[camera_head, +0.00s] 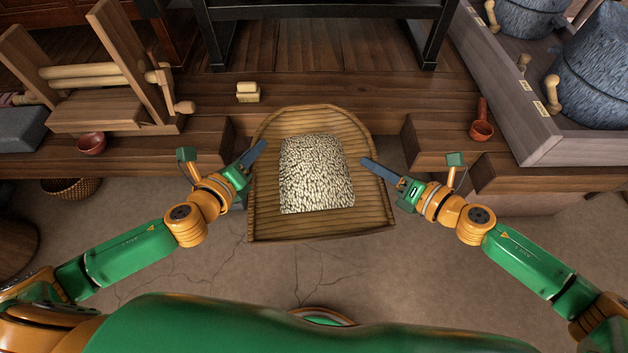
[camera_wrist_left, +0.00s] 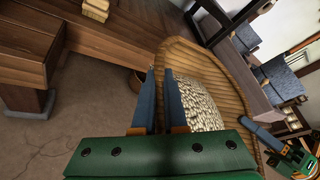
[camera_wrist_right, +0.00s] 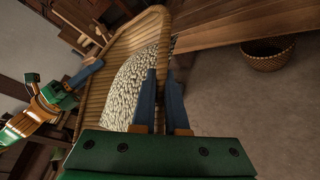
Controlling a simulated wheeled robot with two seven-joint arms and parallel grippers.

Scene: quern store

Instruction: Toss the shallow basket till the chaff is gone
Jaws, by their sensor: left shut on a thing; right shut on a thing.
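The shallow basket (camera_head: 262,215) is a wooden-looking scoop with a rounded far rim, held in front of me between my two grippers. A pale, speckled heap of grain (camera_head: 316,172) lies in its middle; I cannot tell chaff from grain in it. My left gripper (camera_head: 256,154) is shut on the basket's left rim. My right gripper (camera_head: 372,166) is shut on its right rim. In the left wrist view, the basket (camera_wrist_left: 176,48) shows the rim between the blue fingers. The right wrist view shows the basket (camera_wrist_right: 128,42) and its grain (camera_wrist_right: 136,88) beside the fingers.
A wooden ledge (camera_head: 350,97) runs behind the basket. On it are a pale block (camera_head: 248,91), a red bowl (camera_head: 91,143) and a red ladle (camera_head: 481,130). A wooden frame (camera_head: 110,80) stands left; dark grey querns (camera_head: 590,75) stand right. A woven basket (camera_head: 70,188) is on the floor.

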